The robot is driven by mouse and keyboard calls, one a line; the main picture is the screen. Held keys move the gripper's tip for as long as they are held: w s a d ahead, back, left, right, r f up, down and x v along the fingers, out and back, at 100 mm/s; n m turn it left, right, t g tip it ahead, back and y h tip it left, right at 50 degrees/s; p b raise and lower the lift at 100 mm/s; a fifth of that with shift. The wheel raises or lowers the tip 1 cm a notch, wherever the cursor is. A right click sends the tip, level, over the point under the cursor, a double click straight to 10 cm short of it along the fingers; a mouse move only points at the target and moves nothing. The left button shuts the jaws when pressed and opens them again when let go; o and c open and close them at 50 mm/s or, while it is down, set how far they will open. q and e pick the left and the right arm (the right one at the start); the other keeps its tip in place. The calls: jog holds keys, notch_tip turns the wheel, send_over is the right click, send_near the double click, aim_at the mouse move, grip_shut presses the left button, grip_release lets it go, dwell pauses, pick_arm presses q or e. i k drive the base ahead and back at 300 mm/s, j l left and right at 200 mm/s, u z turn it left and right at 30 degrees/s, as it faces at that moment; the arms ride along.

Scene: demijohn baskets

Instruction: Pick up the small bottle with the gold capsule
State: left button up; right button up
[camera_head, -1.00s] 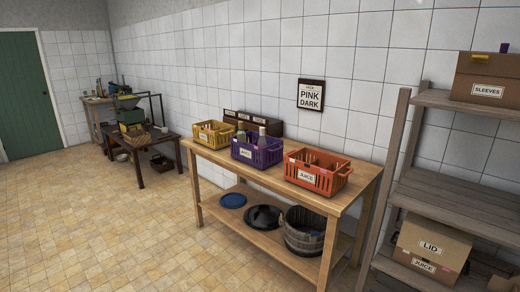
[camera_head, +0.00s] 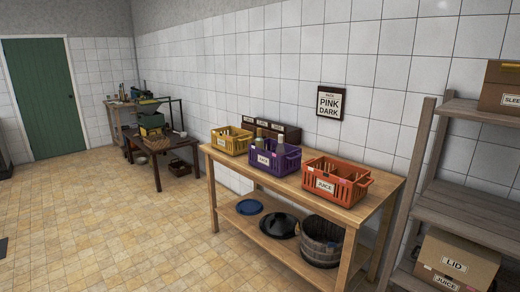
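No bottle with a gold capsule can be made out clearly at this distance. Bottle necks (camera_head: 280,143) stand up out of the purple basket (camera_head: 273,168) in the middle of the wooden table. The yellow basket (camera_head: 229,146) on the left end of the table holds something too small to tell. The orange basket (camera_head: 345,188), labelled JUICE, stands towards the right end; its contents are mostly hidden by its walls. Neither of my grippers is in view.
The wooden table (camera_head: 370,213) has a lower shelf with a wooden tub (camera_head: 322,240), a black lid (camera_head: 279,225) and a blue disc (camera_head: 249,207). Grey shelving (camera_head: 470,195) with cartons stands at right. The tiled floor (camera_head: 110,225) at left is largely clear.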

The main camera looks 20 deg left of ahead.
aim_at(259, 141)
jog(key=i+j+z, duration=0.15)
jog(key=i+j, duration=0.75)
jog(key=i+j+z, duration=0.1)
jog(key=i+j, duration=0.75)
jog(key=j, duration=0.15)
